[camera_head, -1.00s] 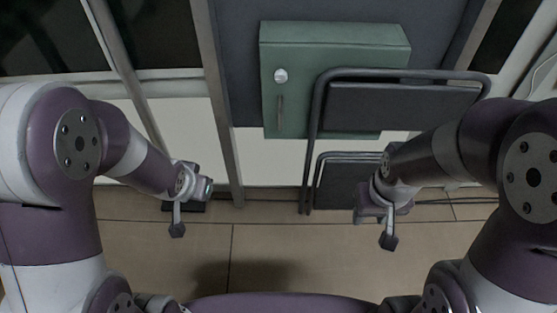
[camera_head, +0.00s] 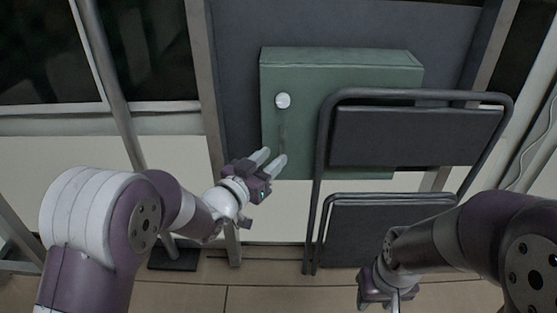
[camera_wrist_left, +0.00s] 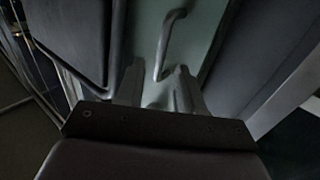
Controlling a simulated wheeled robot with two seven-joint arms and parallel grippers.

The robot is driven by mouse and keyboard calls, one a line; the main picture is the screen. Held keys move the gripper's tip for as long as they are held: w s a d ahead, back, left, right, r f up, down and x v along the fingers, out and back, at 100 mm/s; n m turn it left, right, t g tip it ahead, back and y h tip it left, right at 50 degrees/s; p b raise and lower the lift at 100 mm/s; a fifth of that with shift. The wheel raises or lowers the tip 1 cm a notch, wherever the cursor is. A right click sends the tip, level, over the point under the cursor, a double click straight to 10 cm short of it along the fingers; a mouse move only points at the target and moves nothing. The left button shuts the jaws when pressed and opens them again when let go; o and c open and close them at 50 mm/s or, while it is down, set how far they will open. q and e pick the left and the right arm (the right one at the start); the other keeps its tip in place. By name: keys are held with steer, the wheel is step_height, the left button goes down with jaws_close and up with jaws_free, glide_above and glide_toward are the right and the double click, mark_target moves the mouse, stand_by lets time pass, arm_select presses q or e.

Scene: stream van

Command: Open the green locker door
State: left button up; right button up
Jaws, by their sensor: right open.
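The green locker (camera_head: 345,72) hangs on the dark wall panel, and its front looks shut. A pale round knob (camera_head: 283,100) sits at the left of its front, with a slim upright handle (camera_head: 281,130) below it. My left gripper (camera_head: 273,158) is open just below the handle, its two fingers pointing up toward it. In the left wrist view the bent handle (camera_wrist_left: 168,45) shows ahead of and between the spread fingers; I cannot tell whether they touch it. My right gripper (camera_head: 388,291) is open and empty, low at the right.
A folding chair with a dark tube frame (camera_head: 318,180), dark backrest (camera_head: 415,136) and seat (camera_head: 375,232) stands in front of the locker's right part. A grey post (camera_head: 202,90) rises left of the locker.

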mark_target(281, 150)
arm_select(q)
steer(key=shift+b+x, duration=0.4)
steer(key=shift+x, duration=1.45)
jaws_close()
